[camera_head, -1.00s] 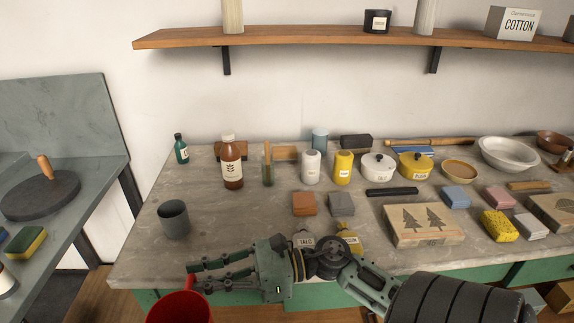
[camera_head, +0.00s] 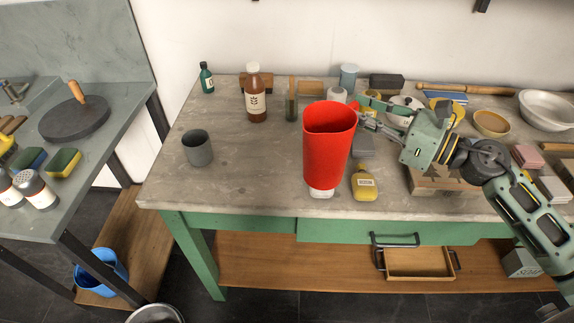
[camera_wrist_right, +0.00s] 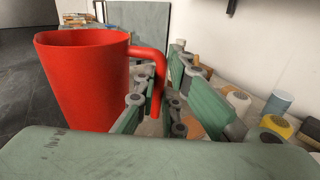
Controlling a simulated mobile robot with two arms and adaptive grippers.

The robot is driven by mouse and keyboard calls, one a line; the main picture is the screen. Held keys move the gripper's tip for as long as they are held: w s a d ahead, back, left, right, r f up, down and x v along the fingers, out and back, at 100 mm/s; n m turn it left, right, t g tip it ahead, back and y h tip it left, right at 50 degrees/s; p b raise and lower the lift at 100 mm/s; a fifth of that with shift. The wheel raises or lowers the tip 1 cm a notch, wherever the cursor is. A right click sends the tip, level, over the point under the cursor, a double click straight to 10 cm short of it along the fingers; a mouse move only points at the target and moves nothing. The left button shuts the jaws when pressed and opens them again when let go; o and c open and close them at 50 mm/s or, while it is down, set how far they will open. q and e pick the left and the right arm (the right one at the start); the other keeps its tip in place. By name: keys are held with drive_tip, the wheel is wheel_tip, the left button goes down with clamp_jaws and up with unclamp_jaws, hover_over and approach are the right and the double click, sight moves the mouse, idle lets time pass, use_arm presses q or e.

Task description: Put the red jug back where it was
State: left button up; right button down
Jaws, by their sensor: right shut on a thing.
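The red jug (camera_head: 328,150) is upright in the head view, in front of the worktable's middle and hiding part of its top. Its handle shows in the right wrist view, where the jug (camera_wrist_right: 85,85) fills the left side. My right gripper (camera_head: 366,116) is shut on the jug's handle (camera_wrist_right: 160,85), with the arm coming in from the right. The jug appears held above the table (camera_head: 240,185); its base overlaps a white-bottomed container (camera_head: 321,192) in the picture. My left gripper is not in view.
A grey cup (camera_head: 197,150) stands left on the table, a brown bottle (camera_head: 255,95) behind it. A yellow bottle (camera_head: 364,184) stands near the front edge, just right of the jug. Bare tabletop lies between cup and jug. A drawer handle (camera_head: 394,241) juts from the front.

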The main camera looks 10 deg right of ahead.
use_arm(q)
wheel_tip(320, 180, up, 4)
drive_tip(key=p, duration=0.3)
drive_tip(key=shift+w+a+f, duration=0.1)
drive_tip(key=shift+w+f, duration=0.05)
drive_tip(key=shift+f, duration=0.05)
use_arm(e)
drive_tip(key=w+a+f, duration=0.6)
drive_tip(key=w+f, duration=0.2)
drive_tip(key=w, duration=0.2)
drive_tip(key=shift+w+m+t+h, duration=0.3)
drive_tip(key=shift+t, duration=0.1)
drive_tip(key=shift+a, duration=0.1)
drive_tip(key=shift+f, duration=0.15)
drive_tip(key=c, duration=1.8)
unclamp_jaws()
drive_tip(key=shift+s, duration=0.1)
drive_tip(key=shift+c, duration=0.2)
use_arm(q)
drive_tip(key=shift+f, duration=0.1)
